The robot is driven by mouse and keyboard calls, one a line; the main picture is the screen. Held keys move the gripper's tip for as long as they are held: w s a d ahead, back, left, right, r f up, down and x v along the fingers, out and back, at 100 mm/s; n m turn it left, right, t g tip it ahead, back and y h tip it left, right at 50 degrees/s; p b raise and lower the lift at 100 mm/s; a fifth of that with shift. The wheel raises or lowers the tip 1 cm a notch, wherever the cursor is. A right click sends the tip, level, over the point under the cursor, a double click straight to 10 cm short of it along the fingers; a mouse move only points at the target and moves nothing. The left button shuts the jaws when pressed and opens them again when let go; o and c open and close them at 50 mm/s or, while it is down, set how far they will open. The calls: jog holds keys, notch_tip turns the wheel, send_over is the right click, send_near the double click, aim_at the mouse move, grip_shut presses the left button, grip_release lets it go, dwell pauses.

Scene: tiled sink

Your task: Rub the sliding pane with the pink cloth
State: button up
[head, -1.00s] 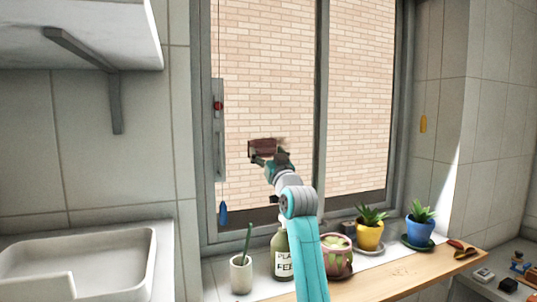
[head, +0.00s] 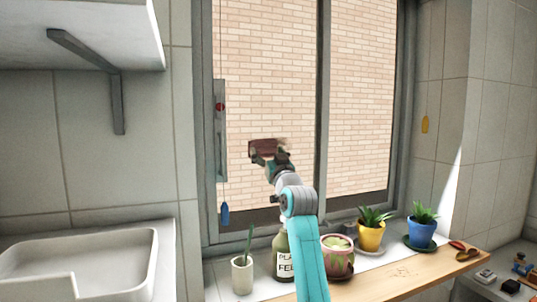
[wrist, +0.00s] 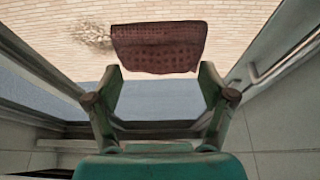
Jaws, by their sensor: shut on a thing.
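The pink cloth, which looks dark reddish brown here, is a flat piece (head: 263,148) in front of the sliding pane (head: 265,80). My gripper (head: 270,158) is shut on it. In the wrist view the cloth (wrist: 158,47) spreads beyond my two fingertips (wrist: 158,78), with brick wall seen through the glass behind it. A grey-brown smudge (wrist: 92,37) shows beside the cloth; part of it also shows right of the cloth in the head view (head: 283,142). I cannot tell whether the cloth touches the glass.
On the sill below stand a white cup (head: 242,276), a green bottle (head: 284,262) and potted plants, including a yellow pot (head: 370,236) and a blue pot (head: 420,233). A blue tag (head: 225,214) hangs at the left frame. A sink (head: 85,265) is at lower left.

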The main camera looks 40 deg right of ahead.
aim_at(278, 151)
jog(key=shift+w+d, duration=0.15)
jog(key=shift+w, duration=0.35)
jog(key=shift+s+d+f, duration=0.1)
jog(key=shift+s+d, duration=0.4)
jog(key=shift+d, duration=1.35)
jog(key=shift+s+d+r, duration=0.1)
jog(key=shift+s+d, duration=0.45)
jog(key=shift+d, duration=1.3)
jog(key=shift+s+d+f, duration=0.1)
jog(key=shift+s+d, duration=0.4)
jog(key=shift+d, duration=1.35)
jog(key=shift+s, duration=0.1)
jog(key=shift+w+a, duration=0.35)
jog(key=shift+a, duration=0.9)
jog(key=shift+w+a, duration=0.4)
jog(key=shift+a, duration=0.85)
jog(key=shift+w+a, duration=0.35)
jog(key=shift+a, duration=0.9)
jog(key=shift+w+a, duration=0.35)
jog(key=shift+a, duration=0.55)
jog(key=shift+w+a, duration=0.3)
jog(key=shift+a, duration=0.6)
jog(key=shift+s+a, duration=0.25)
jog(key=shift+s, duration=0.7)
jog(key=shift+s+a, duration=0.3)
jog(key=shift+s, duration=0.65)
jog(key=shift+s+a, duration=0.25)
jog(key=shift+s, duration=0.7)
